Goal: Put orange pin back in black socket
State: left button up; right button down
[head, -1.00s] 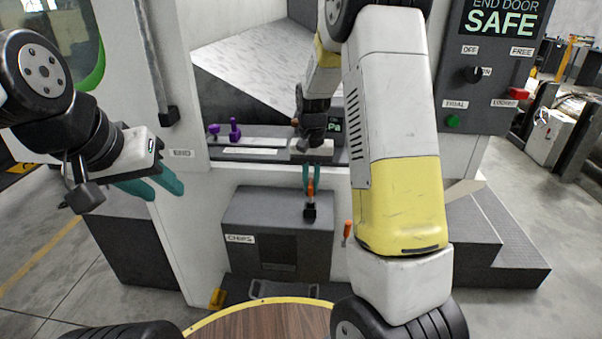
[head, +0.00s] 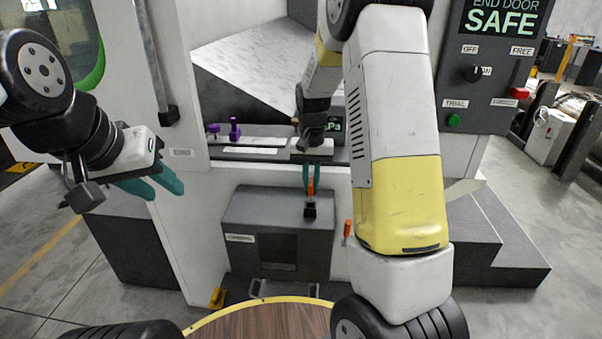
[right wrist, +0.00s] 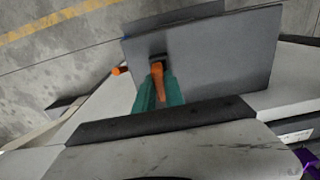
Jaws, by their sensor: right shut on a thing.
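My right gripper (head: 311,181) comes down in front of the machine, its teal fingers shut on the orange pin (head: 310,188). The pin points down and its lower end meets the top of the black socket (head: 310,211) on the grey box. I cannot tell how deep the pin sits. In the right wrist view the orange pin (right wrist: 158,82) is between the teal fingers, with the dark socket (right wrist: 158,58) at its far end. My left gripper (head: 154,186) is off to the left, its teal fingers apart and empty, far from the socket.
The grey box (head: 245,215) juts from the white machine front. A second orange piece (head: 347,229) is just right of it, also in the right wrist view (right wrist: 119,70). Purple pieces (head: 234,130) stand on the ledge. A round wooden table (head: 265,318) is at the bottom.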

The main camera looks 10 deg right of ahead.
aim_at(311, 181)
jog(key=shift+f, duration=2)
jog(key=c, duration=1.3)
grip_release()
jog(key=shift+c, duration=0.2)
notch_tip(311, 181, up, 7)
jog(key=shift+r, duration=0.35)
